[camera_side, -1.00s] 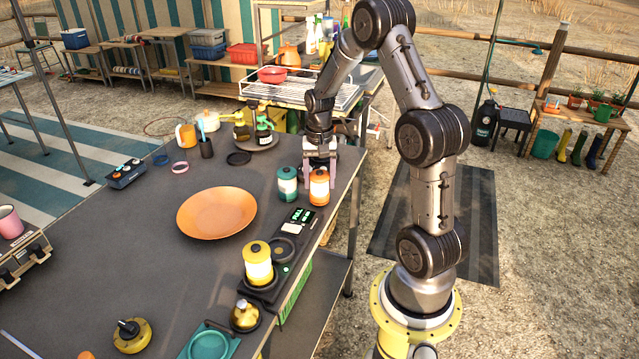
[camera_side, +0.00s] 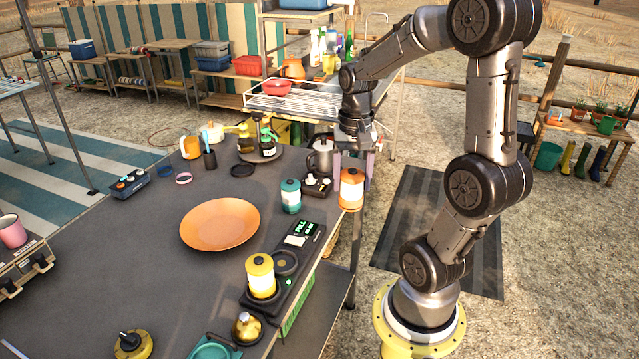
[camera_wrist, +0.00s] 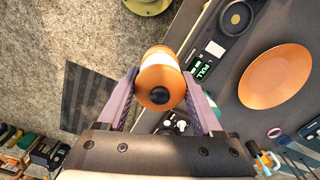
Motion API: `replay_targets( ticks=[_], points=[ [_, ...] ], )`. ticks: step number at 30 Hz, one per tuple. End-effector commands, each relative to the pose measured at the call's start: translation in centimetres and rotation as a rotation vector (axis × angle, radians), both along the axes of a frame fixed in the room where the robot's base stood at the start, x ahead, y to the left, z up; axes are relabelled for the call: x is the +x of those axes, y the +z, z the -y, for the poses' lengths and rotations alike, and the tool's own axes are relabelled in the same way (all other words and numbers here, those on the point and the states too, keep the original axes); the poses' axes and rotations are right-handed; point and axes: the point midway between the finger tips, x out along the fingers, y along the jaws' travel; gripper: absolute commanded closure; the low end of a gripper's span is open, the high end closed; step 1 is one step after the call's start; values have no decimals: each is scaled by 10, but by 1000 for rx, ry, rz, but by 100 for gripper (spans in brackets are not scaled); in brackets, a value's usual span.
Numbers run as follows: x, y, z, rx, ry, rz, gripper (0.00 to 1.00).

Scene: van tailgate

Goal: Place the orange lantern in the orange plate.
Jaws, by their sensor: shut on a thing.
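The orange lantern (camera_side: 351,190) has a pale middle band and is held upright between the two fingers of my gripper (camera_side: 354,172). In the wrist view the lantern (camera_wrist: 160,78) sits between both fingertips of my gripper (camera_wrist: 162,84), its dark-knobbed orange top facing the camera. It is at the table's right edge, and looks raised off it. The orange plate (camera_side: 220,224) lies flat and empty on the table, left of my gripper; the wrist view shows it at the upper right (camera_wrist: 275,76).
A teal lantern (camera_side: 290,196) stands between my gripper and the plate. A yellow lantern (camera_side: 261,276) stands on a dark charging base with a display (camera_side: 305,228). A grey kettle (camera_side: 322,157) stands behind.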

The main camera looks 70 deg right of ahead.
Motion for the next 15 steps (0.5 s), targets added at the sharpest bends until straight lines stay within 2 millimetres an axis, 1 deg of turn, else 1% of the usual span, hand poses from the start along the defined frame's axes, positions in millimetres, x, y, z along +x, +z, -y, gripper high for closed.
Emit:
replay_targets(
  ticks=[4, 7, 10, 11, 13, 14, 15],
  points=[
    [-3, 2, -3, 0, -5, 0, 96],
    [-3, 2, -3, 1, -40, -2, 96],
    [3, 9, 2, -8, -113, 10, 96],
    [7, 12, 5, -10, -139, 14, 96],
    [24, 18, 9, -15, -188, 22, 96],
    [35, 20, 8, -16, -201, 25, 96],
    [49, 23, 7, -16, -212, 28, 96]
  ],
)
